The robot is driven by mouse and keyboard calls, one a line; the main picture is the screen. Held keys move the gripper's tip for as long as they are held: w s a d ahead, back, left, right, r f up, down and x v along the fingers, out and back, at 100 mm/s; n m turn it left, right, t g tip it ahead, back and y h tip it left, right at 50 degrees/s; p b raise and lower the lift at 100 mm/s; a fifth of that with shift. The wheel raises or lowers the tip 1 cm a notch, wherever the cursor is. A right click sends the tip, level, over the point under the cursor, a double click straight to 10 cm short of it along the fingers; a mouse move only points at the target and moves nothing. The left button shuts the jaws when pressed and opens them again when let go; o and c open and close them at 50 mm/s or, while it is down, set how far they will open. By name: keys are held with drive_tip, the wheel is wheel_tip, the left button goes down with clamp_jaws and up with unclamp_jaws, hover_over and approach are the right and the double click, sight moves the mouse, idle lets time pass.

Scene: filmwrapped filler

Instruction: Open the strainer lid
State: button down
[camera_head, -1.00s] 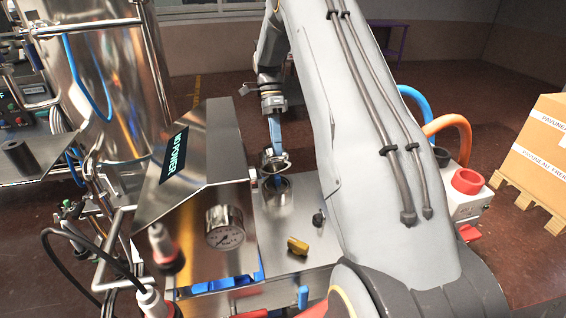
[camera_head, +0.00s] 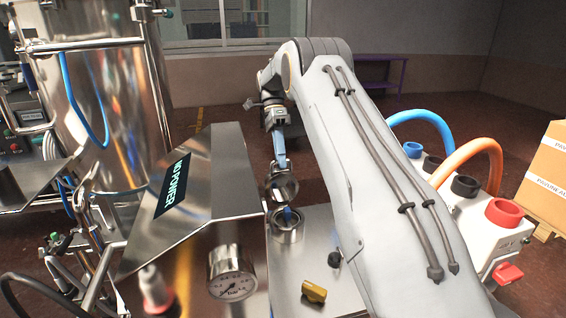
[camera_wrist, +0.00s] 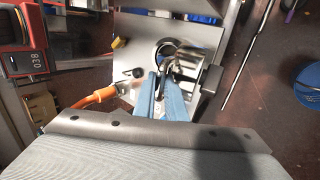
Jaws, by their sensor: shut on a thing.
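The strainer (camera_head: 287,232) is a round metal cup set in the steel top of the machine. Its shiny round lid (camera_head: 283,187) stands raised and tilted above the cup's opening, at its far side. My gripper (camera_head: 281,167) reaches down from above with blue fingers shut on the lid's upper edge. The wrist view shows the blue fingers (camera_wrist: 158,92) close together at the lid (camera_wrist: 186,66), with the dark round opening of the strainer (camera_wrist: 163,47) beside it. The exact grip point is partly hidden by the fingers.
A steel housing with a pressure gauge (camera_head: 232,285) stands left of the strainer. A yellow knob (camera_head: 314,291) and a black knob (camera_head: 335,257) are on the top plate. Blue and orange hoses (camera_head: 470,150) rise at right. A carton (camera_head: 548,178) stands far right.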

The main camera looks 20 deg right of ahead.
drive_tip(key=shift+a+f, duration=0.3)
drive_tip(key=shift+f, duration=0.05)
drive_tip(key=c, duration=2.1)
unclamp_jaws()
drive_tip(key=shift+r, duration=0.5)
wheel_tip(320, 180, up, 10)
drive_tip(key=p, duration=0.2)
drive_tip(key=shift+d+f+p, duration=0.25)
drive_tip(key=shift+p, duration=0.05)
